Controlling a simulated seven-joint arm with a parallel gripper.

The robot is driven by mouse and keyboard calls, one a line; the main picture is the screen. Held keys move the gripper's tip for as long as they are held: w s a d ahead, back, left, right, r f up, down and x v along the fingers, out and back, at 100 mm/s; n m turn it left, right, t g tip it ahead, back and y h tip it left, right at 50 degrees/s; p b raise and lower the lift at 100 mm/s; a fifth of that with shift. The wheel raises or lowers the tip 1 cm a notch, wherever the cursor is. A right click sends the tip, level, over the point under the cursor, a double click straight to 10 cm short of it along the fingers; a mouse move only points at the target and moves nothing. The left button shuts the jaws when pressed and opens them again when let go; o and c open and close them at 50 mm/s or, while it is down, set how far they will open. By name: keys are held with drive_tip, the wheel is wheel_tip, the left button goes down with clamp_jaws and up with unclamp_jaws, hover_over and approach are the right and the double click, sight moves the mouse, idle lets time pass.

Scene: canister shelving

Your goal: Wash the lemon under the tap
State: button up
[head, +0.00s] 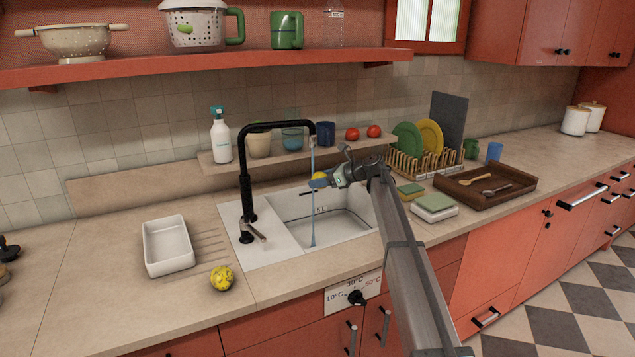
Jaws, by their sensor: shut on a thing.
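My gripper (325,183) is shut on a small yellow lemon (319,176), mostly hidden by the fingers, above the sink (290,210). The black tap (245,170) arches over the sink from the left. A thin stream of water (312,215) falls from its spout into the basin. The lemon appears at or right beside the stream; I cannot tell whether the water touches it. A second yellow round fruit (222,278), with dark speckles, lies on the counter at front left.
A white dish (168,247) stands left of the sink. A spray bottle (221,136), cups and two tomatoes line the ledge behind. Sponges (434,207), a dish rack (425,163) and a brown tray (487,187) are on the right. A temperature knob (356,297) is on the front.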

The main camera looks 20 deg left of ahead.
drive_tip(key=shift+s+a, duration=0.1)
drive_tip(key=shift+a, duration=0.05)
drive_tip(key=shift+s+a, duration=0.15)
drive_tip(key=shift+a, duration=0.15)
drive_tip(key=shift+d, duration=0.2)
drive_tip(key=shift+w+d, duration=0.3)
idle(0.5)
drive_tip(key=shift+s+a, duration=0.25)
drive_tip(key=shift+a, duration=0.2)
